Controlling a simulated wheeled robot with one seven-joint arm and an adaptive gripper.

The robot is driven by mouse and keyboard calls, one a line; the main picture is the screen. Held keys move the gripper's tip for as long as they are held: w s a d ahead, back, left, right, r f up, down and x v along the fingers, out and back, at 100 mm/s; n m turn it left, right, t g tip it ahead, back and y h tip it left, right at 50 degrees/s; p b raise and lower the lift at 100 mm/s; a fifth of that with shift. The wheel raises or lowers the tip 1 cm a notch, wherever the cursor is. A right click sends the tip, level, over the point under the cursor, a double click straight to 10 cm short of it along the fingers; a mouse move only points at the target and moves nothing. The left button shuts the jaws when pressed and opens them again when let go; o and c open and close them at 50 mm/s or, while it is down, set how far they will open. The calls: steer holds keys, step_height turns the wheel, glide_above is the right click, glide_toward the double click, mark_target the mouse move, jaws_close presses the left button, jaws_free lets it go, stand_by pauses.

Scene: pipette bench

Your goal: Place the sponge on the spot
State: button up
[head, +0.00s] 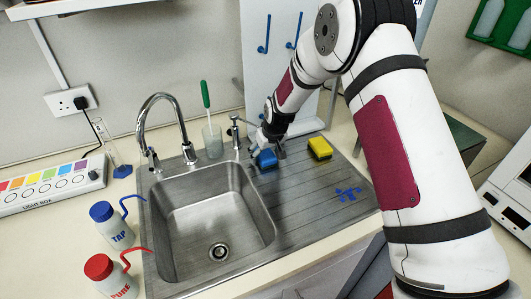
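A blue block that looks like a sponge (266,159) is at the back of the ribbed steel drainer, next to the sink. My gripper (268,150) is right at this blue block, reaching down from above. The fingers are small and partly hidden, so I cannot tell whether they are closed on it. A yellow sponge with a dark lower layer (320,147) lies apart to the right, near the drainer's back edge. A blue splash-shaped spot (348,194) marks the drainer's right front part, with nothing on it.
The sink basin (213,220) is left of the drainer, with a curved tap (160,118) and a beaker holding a green-handled brush (208,125) behind. Wash bottles, blue-capped (112,226) and red-capped (108,277), stand left. The drainer's front half is clear.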

steer(key=shift+s+r, duration=0.1)
steer(key=shift+r, duration=0.45)
steer(key=s+d+r+m, duration=0.1)
steer(key=s+d+r, duration=0.3)
steer(key=s+r, duration=0.45)
steer(key=s+d+r+t+h, duration=0.1)
steer(key=s+d+r, duration=0.35)
steer(key=r, duration=0.65)
steer(key=s+d+r+m, duration=0.1)
steer(key=s+d+r, duration=0.2)
steer(key=s+r, duration=0.5)
steer(key=s+d+r+m, duration=0.1)
steer(key=s+d+r, duration=0.1)
steer(key=s, duration=0.7)
steer(key=s+d+r+m, duration=0.1)
steer(key=s+d, duration=0.2)
steer(key=s, duration=0.7)
steer(key=shift+s+d+r+m+t+h, duration=0.25)
steer(key=shift+d+r+m+t+h, duration=0.05)
steer(key=shift+d+r+h, duration=0.1)
